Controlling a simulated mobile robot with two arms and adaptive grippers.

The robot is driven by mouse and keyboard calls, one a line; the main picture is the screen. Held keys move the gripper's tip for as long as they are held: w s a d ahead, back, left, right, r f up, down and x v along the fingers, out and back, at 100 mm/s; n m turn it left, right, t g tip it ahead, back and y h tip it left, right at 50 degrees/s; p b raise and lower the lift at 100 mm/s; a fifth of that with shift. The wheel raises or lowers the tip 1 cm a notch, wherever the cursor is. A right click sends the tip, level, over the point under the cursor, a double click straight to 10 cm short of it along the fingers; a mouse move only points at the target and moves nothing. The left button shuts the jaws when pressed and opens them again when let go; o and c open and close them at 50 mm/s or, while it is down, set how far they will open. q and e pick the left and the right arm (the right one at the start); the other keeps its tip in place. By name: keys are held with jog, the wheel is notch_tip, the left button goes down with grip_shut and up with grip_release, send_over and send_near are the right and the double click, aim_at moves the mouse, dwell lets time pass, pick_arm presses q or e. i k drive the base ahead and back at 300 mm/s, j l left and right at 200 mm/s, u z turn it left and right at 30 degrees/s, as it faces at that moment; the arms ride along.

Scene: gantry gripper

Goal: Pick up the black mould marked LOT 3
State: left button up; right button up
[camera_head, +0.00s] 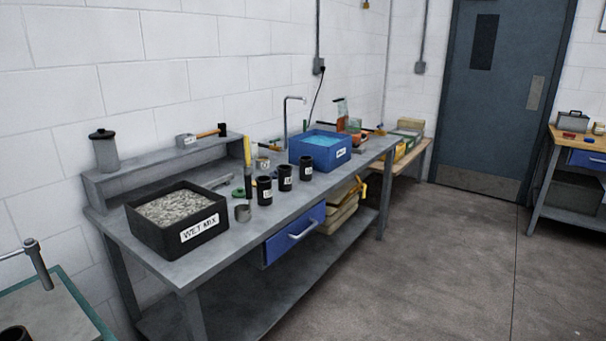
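Three small black cylindrical moulds with pale labels stand upright in a row on the grey workbench (215,262). They are the near mould (264,185), the middle mould (285,173) and the far mould (306,164). The label writing is too small to read, so I cannot tell which is LOT 3. Neither of my grippers is in view.
A black WET MIX tub (150,235) of grey grains is left of the moulds. A blue bin (330,163) is behind the far mould. Blue drawer (296,235) below; open floor (430,270) right.

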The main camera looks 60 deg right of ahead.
aim_at(306, 162)
jog(key=l, duration=4.9)
